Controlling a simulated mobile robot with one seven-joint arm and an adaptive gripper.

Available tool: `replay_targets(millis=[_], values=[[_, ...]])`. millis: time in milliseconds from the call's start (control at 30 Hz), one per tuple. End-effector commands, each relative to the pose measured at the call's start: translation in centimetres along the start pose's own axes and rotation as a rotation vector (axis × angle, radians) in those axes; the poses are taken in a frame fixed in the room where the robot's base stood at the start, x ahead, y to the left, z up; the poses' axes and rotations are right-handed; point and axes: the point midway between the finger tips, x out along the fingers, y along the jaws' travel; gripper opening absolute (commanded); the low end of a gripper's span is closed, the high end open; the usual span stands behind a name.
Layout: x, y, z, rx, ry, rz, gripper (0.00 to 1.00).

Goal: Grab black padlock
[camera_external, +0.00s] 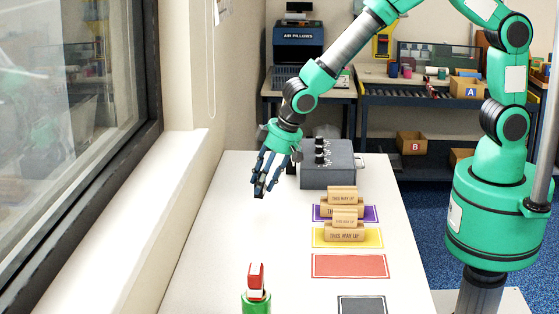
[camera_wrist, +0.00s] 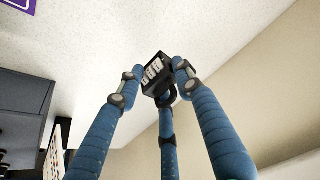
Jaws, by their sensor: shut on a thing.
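The black padlock (camera_wrist: 158,72) shows in the wrist view as a small dark block with pale number dials on its face. It sits between the fingertips of my gripper (camera_wrist: 157,82), whose blue fingers close around it from several sides. In the external view my gripper (camera_external: 265,185) points down above the left part of the white table, and the padlock (camera_external: 259,191) is a small dark shape at its fingertips. The padlock appears to be held above the table; the exact gap is hard to tell.
A grey box (camera_external: 328,172) with black knobs stands right of my gripper. A red mat (camera_external: 350,266) is bare. A green and red object (camera_external: 256,290) stands at the front. The table's left middle is clear.

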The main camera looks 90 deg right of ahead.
Motion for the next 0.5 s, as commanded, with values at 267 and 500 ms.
replay_targets(millis=[267,500], values=[[-2.5,1.3,4.2,0.000,0.002,-0.001,0.00],[-4.0,2.1,6.9,0.000,0.002,-0.001,0.00]])
